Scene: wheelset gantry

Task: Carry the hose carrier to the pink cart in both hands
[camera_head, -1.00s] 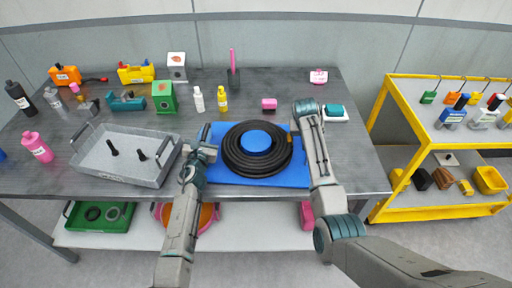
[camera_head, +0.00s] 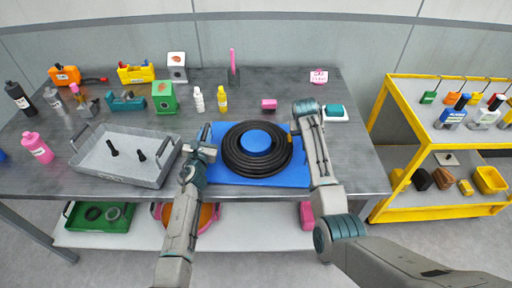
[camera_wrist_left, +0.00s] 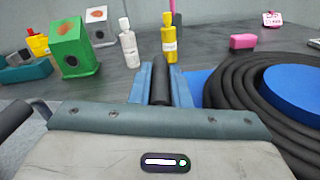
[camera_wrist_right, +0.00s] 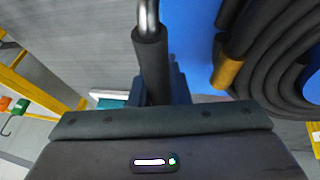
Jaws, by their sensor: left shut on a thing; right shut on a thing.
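The hose carrier is a blue board (camera_head: 222,171) with a coil of black hose (camera_head: 234,160) around a round blue hub (camera_head: 256,141). It rests on the grey workbench near the front edge. My left gripper (camera_head: 206,136) is at its left side. In the left wrist view the left jaws (camera_wrist_left: 160,88) are shut on a dark handle grip (camera_wrist_left: 160,80). In the right wrist view the right jaws (camera_wrist_right: 158,90) are shut on the right handle's black grip (camera_wrist_right: 152,58). My right arm hides that handle in the head view. No pink cart shows.
A grey tray (camera_head: 127,178) with two black pieces stands close left of the carrier. Bottles, a green box (camera_head: 164,97) and a pink block (camera_head: 269,104) stand behind it. A yellow cart (camera_head: 381,107), loaded on both shelves, stands right of the bench.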

